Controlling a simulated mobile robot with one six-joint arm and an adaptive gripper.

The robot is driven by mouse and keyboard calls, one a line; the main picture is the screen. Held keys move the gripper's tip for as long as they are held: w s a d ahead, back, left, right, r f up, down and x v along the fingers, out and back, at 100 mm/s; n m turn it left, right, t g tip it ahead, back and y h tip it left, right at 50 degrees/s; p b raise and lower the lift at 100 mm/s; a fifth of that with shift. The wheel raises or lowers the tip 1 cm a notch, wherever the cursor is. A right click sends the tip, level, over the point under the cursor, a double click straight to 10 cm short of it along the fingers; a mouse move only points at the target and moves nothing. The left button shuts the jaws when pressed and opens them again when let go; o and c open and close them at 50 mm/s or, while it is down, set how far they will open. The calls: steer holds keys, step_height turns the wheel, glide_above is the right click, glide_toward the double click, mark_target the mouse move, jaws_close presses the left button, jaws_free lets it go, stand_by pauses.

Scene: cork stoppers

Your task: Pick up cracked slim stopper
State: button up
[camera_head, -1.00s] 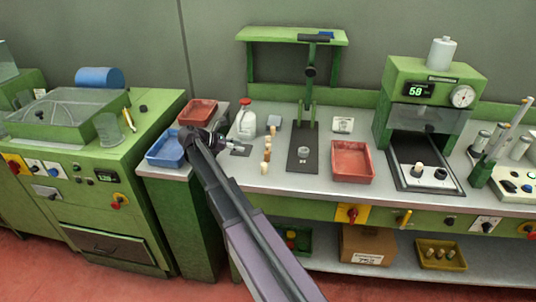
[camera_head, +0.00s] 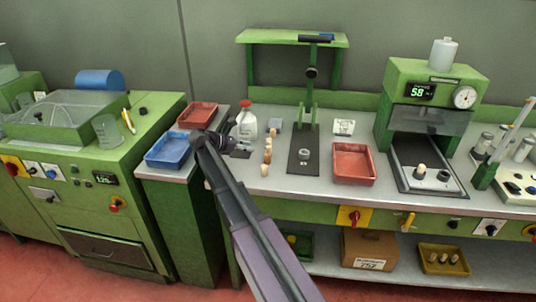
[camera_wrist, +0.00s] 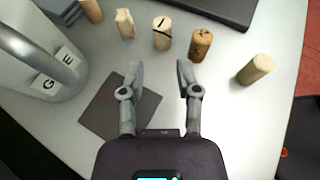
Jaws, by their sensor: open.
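Several cork stoppers stand in a row in the wrist view. A pale slim stopper (camera_wrist: 125,24) has an uneven side, a light one (camera_wrist: 162,33) bears dark lines, and a browner one (camera_wrist: 200,44) has dark crack-like marks. A plain pale stopper (camera_wrist: 256,69) is to the right, and another (camera_wrist: 91,10) is cut off at the top edge. I cannot tell for sure which is the cracked slim stopper. My gripper (camera_wrist: 158,76) is open and empty, its fingertips short of the lined stopper. In the head view, my gripper (camera_head: 240,147) is left of the stopper row (camera_head: 267,156).
A white bottle with a red cap (camera_head: 246,124) stands close to my gripper. A dark square plate (camera_wrist: 119,108) lies below it. A black-based stand (camera_head: 303,155), a red tray (camera_head: 353,164) and a press (camera_head: 427,115) are to the right. A blue tray (camera_head: 168,151) is left.

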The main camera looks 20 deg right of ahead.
mark_target(268, 150)
steer(key=shift+b+x, duration=0.55)
steer(key=shift+x, duration=1.5)
steer(key=shift+d+f+b, duration=0.3)
steer(key=shift+d+b, duration=0.05)
steer(key=shift+d, duration=0.1)
steer(key=shift+b+x, duration=0.8)
steer(key=shift+x, duration=1.25)
steer(key=shift+s, duration=0.1)
steer(key=c, duration=0.3)
steer(key=shift+c, duration=0.2)
